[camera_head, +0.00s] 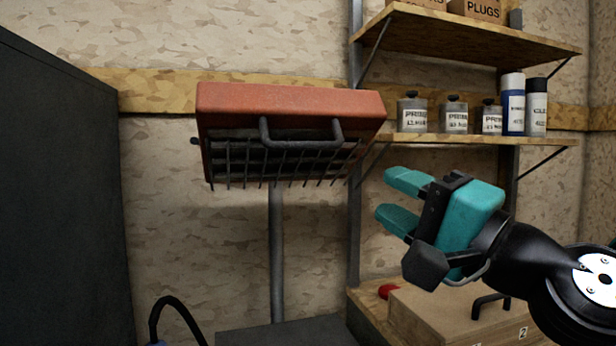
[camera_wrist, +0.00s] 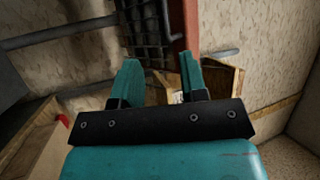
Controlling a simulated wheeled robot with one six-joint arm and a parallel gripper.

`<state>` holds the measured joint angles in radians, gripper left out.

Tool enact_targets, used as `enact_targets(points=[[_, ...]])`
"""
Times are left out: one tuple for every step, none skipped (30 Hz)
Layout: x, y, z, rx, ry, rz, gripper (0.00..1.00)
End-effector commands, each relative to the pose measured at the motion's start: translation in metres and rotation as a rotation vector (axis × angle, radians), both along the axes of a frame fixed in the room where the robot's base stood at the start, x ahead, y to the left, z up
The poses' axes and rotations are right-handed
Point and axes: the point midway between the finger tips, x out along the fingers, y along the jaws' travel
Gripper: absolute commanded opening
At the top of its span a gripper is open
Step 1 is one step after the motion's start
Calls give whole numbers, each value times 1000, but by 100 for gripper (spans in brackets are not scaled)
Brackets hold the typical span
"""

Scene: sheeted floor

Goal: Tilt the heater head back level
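The heater head (camera_head: 290,104) is a red box on a grey pole (camera_head: 277,250). It is tilted, with its dark wire grille (camera_head: 270,163) facing forward and down. A grey bar handle (camera_head: 300,143) sticks out across its front. My teal gripper (camera_head: 392,199) is to the right of the head and lower, pointing left, apart from it. Its two fingers are spread with nothing between them.
Wall shelves (camera_head: 450,140) with cans and spray bottles stand behind my gripper on the right. A wooden box (camera_head: 450,310) with a dark handle lies below it. A dark panel (camera_head: 55,190) fills the left side. The space between gripper and heater looks clear.

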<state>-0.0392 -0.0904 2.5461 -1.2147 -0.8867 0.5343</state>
Motion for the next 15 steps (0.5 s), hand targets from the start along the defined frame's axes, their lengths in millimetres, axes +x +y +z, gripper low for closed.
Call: enact_targets(points=[[2,-2,1,18,1,-6,39],[3,-2,3,25,1,-9,39],[5,-1,6,29,2,-9,39],[6,0,7,29,2,-7,39],[8,2,9,28,3,-6,39],[10,4,11,28,3,-5,39],[12,6,13,27,4,-6,39],[14,8,14,27,5,-4,39],[18,11,16,27,6,-5,39],[20,13,17,25,7,-7,39],[23,15,18,26,8,-8,39],[28,20,22,24,5,-8,39],[34,24,25,23,3,-7,39],[39,29,28,24,2,-6,39],[45,35,31,23,1,-6,39]])
